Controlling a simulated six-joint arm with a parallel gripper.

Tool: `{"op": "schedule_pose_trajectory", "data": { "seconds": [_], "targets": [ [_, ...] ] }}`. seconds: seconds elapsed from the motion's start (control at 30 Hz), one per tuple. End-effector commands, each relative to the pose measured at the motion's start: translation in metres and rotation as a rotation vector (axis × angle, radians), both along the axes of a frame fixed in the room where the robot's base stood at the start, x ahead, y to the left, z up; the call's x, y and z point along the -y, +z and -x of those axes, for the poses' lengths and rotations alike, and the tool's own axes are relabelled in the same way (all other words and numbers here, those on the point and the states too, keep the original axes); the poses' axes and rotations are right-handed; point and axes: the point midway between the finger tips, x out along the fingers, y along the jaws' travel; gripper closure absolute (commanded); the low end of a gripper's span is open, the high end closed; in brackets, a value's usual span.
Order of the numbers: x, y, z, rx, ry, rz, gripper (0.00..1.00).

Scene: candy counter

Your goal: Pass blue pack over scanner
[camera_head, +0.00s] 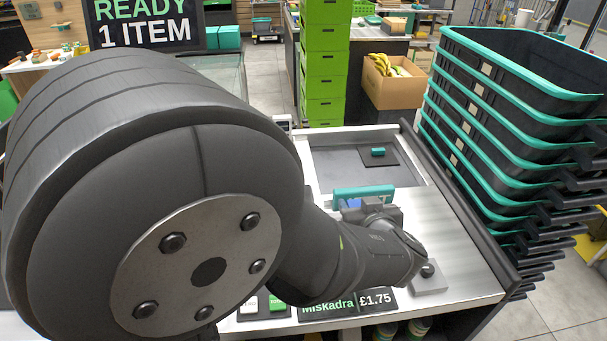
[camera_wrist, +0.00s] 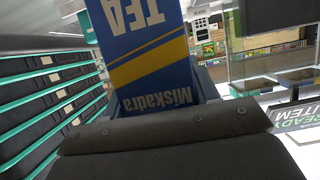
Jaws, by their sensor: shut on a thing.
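The blue pack (camera_wrist: 155,62) fills the upper middle of the wrist view. It is a blue box with a yellow stripe and the words "TEA" and "Miskadra" upside down. My gripper (camera_head: 368,207) is shut on it over the white counter. In the head view only a small blue patch of the pack (camera_head: 351,203) shows beside the gripper; my arm and gripper hide the rest. A teal bar (camera_head: 363,192) stands just behind the gripper. I cannot tell for sure which part is the scanner.
A recessed grey tray area (camera_head: 335,165) holds a dark pad (camera_head: 393,160) with a small teal block (camera_head: 378,152). Stacked black and teal baskets (camera_head: 480,120) stand close on the right. A sign (camera_head: 145,25) reads "READY 1 ITEM"; a price label (camera_head: 347,303) reads "Miskadra £1.75".

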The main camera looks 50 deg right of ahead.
Motion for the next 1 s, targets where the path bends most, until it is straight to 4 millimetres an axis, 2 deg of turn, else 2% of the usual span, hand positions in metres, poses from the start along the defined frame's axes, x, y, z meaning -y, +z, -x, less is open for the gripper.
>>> {"op": "schedule_pose_trajectory", "data": {
  "seconds": [0.27,0.77,1.0],
  "targets": [
    [-0.013,-0.027,-0.013,0.002,0.0,-0.005,0.7],
    [-0.056,-0.024,-0.056,0.001,0.002,-0.001,0.7],
    [-0.064,-0.002,-0.064,0.0,0.0,0.001,0.7]
  ]
}}
